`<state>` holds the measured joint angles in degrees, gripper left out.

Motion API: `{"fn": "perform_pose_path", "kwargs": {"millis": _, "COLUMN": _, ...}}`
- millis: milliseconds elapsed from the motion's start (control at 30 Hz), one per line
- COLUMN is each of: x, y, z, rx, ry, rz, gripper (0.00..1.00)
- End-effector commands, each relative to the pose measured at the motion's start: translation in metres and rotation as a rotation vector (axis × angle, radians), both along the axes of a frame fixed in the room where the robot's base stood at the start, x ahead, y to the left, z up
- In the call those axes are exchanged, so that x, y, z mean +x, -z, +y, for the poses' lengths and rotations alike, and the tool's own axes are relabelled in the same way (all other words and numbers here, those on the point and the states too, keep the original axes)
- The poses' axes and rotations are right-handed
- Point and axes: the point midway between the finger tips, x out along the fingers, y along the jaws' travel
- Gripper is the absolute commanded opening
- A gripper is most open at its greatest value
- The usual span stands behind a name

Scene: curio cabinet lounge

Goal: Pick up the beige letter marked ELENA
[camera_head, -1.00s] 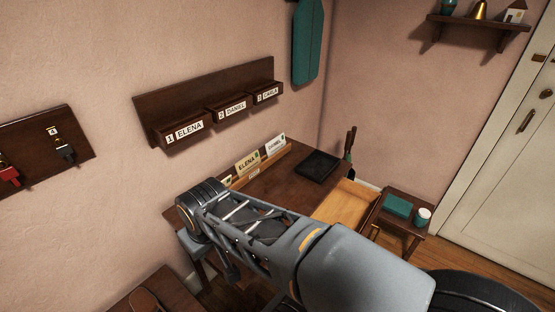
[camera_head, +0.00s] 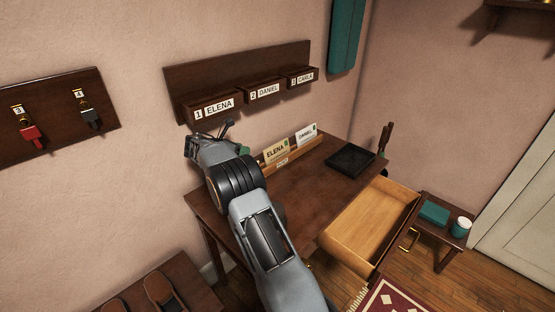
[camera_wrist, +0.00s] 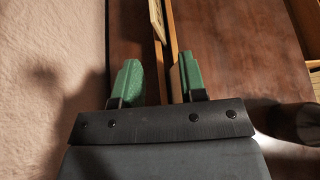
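The beige letter marked ELENA (camera_head: 275,152) stands upright in a wooden letter rack (camera_head: 298,155) on the dark desk (camera_head: 300,183). A white letter marked DANIEL (camera_head: 306,134) stands to its right in the same rack. My gripper (camera_wrist: 158,80) is open, with its two green fingers apart and nothing between them. In the head view it is over the desk's left end, left of the ELENA letter and apart from it, partly hidden by my wrist. In the wrist view, the rack and a thin beige edge, perhaps the letter's, lie ahead of the fingers.
A wall shelf (camera_head: 238,72) with boxes labelled ELENA, DANIEL and CARLA hangs above the desk. A black tray (camera_head: 350,158) lies on the desk to the right. An empty drawer (camera_head: 370,225) stands open at the front. A key board (camera_head: 60,115) hangs at left.

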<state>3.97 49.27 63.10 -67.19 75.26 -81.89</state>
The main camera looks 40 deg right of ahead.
Motion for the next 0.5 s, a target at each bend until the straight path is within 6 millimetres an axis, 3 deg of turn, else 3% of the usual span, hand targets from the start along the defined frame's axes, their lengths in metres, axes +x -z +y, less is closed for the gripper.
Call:
{"fn": "perform_pose_path", "kwargs": {"millis": 33, "x": 0.005, "y": 0.009, "z": -0.003, "rx": -0.025, "ry": -0.012, "rz": 0.032, "gripper": 0.38}}
{"fn": "perform_pose_path", "kwargs": {"millis": 233, "x": 0.014, "y": 0.023, "z": -0.019, "rx": -0.082, "ry": -0.039, "rz": 0.102, "gripper": 0.38}}
{"fn": "perform_pose_path", "kwargs": {"millis": 500, "x": 0.016, "y": 0.041, "z": -0.063, "rx": -0.087, "ry": -0.042, "rz": 0.11, "gripper": 0.38}}
